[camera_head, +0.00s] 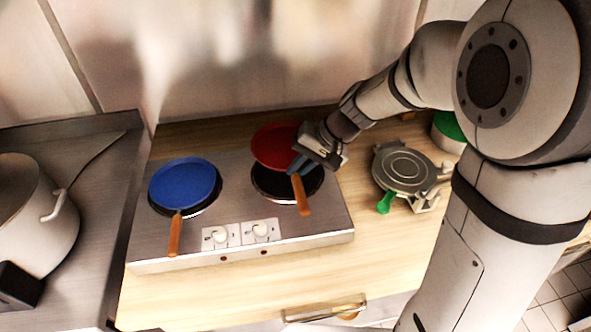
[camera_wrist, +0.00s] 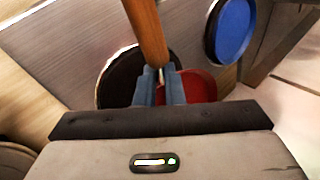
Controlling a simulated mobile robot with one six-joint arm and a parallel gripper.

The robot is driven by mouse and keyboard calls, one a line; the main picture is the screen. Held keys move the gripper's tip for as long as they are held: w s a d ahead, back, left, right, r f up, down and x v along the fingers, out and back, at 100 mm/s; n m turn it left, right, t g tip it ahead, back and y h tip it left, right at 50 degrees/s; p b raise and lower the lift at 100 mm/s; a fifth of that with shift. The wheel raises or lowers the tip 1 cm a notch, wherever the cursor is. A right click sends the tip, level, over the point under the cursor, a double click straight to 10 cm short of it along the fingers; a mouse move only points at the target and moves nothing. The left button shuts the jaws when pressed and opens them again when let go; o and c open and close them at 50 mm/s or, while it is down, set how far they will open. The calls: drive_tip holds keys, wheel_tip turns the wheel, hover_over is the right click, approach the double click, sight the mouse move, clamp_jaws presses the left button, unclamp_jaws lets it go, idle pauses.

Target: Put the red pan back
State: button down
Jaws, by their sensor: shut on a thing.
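The red pan (camera_head: 276,145) with its orange-brown wooden handle (camera_head: 301,195) is over the right burner (camera_head: 285,184) of the steel two-burner stove. It covers the back part of that dark burner and looks a little raised above it. My gripper (camera_head: 298,165) is shut on the pan's handle near the pan body. In the wrist view the fingers (camera_wrist: 160,88) close around the wooden handle (camera_wrist: 146,35), and part of the red pan (camera_wrist: 200,86) shows behind them. Whether the pan touches the burner cannot be told.
A blue pan (camera_head: 185,184) sits on the left burner. A grey waffle iron (camera_head: 404,168) with a green handle stands right of the stove, with a green-topped container (camera_head: 449,128) behind it. A large pot (camera_head: 35,210) is at far left. The wooden counter (camera_head: 235,289) in front is clear.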

wheel_tip(320, 180, down, 7)
drive_tip(key=shift+f, duration=0.1)
drive_tip(key=shift+f+p, duration=0.3)
drive_tip(key=shift+f, duration=0.2)
drive_tip(key=shift+r, duration=0.1)
drive_tip(key=shift+f+b, duration=0.25)
drive_tip(key=shift+b, duration=0.05)
drive_tip(key=c, duration=1.5)
unclamp_jaws()
drive_tip(key=shift+r, duration=0.1)
drive_tip(key=shift+c, duration=0.2)
